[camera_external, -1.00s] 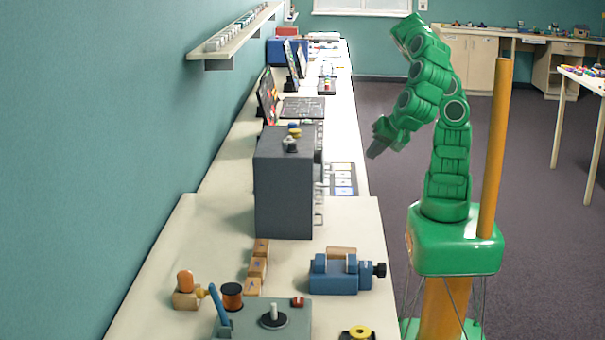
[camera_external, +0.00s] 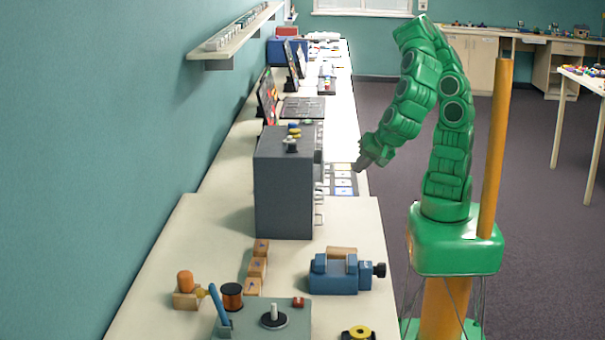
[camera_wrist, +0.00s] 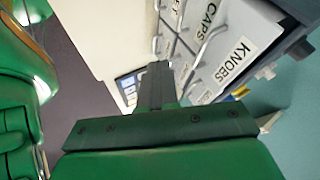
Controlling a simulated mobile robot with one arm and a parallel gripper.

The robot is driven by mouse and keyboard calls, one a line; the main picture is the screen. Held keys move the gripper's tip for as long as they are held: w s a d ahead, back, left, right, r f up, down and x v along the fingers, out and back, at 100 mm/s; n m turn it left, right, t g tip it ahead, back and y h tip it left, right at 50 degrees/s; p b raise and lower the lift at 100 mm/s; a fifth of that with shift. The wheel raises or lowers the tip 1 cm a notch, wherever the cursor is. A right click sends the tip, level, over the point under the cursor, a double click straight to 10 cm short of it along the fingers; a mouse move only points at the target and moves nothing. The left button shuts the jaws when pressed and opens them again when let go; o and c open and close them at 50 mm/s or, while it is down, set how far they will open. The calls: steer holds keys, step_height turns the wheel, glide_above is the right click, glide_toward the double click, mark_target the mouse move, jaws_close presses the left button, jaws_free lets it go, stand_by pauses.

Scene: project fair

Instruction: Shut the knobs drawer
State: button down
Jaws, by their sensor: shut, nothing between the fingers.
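A dark grey drawer cabinet (camera_external: 283,190) stands on the bench, its drawer fronts facing right towards my arm. In the wrist view, the knobs drawer (camera_wrist: 262,25) has a pale front with a KNOBS label and a wire handle. It lies beside the drawer labelled CAPS (camera_wrist: 208,18). How far the knobs drawer stands out is hard to tell. My gripper (camera_external: 361,166) is in the air to the right of the cabinet, apart from it. In the wrist view, my gripper's fingers (camera_wrist: 155,78) are together and empty, left of the KNOBS label.
Small knob-like parts (camera_external: 293,138) sit on the cabinet top. A blue vise (camera_external: 334,277) and wooden blocks (camera_external: 257,267) are on the near bench.

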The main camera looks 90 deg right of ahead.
steer(key=shift+w+d+f, duration=0.1)
steer(key=shift+w+d, duration=0.05)
steer(key=shift+w, duration=1.05)
steer(key=shift+w+d+f, duration=0.1)
steer(key=shift+w, duration=1.05)
steer(key=shift+w, duration=1.8)
steer(key=shift+s, duration=0.1)
steer(key=s+a+r, duration=0.4)
steer(key=s+r, duration=0.3)
steer(key=s, duration=0.2)
